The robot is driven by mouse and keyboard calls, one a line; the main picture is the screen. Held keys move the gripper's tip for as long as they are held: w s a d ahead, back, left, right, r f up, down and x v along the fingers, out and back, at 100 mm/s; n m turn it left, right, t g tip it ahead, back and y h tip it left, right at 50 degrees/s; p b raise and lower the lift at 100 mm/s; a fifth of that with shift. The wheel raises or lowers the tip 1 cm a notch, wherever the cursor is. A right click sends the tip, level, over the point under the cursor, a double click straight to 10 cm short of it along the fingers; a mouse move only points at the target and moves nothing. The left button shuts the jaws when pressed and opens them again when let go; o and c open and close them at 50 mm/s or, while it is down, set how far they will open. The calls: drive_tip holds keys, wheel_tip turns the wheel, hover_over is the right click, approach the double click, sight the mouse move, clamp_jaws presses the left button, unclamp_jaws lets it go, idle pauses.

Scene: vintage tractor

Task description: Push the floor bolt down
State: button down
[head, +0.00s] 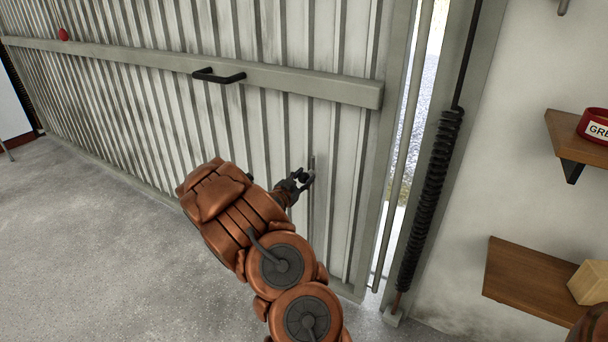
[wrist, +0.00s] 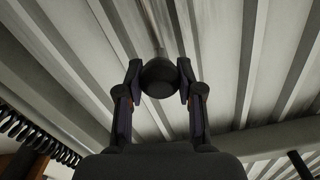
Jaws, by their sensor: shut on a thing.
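The floor bolt is a thin upright grey rod (head: 312,205) on the corrugated door, low down and toward its right edge. Its dark round knob (wrist: 159,77) sits between the fingertips in the wrist view. My gripper (head: 302,179) is shut on this knob, with one finger on each side; it also shows in the wrist view (wrist: 159,82). In the head view the gripper hides most of the knob. The bolt's lower end and any floor hole cannot be made out.
The corrugated door (head: 150,120) has a grey crossbar with a black handle (head: 218,76). A gap shows daylight at its right edge. A black coil spring (head: 432,190) hangs beside the gap. Wooden shelves (head: 530,278) stick out at right. The concrete floor (head: 90,240) at left is clear.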

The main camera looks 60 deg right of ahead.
drive_tip(key=shift+f, duration=0.85)
drive_tip(key=c, duration=0.7)
unclamp_jaws()
drive_tip(key=shift+a, duration=0.15)
drive_tip(key=shift+s+a, duration=0.15)
drive_tip(key=shift+a, duration=2.8)
drive_tip(key=shift+s+a, duration=0.1)
drive_tip(key=shift+a, duration=2.85)
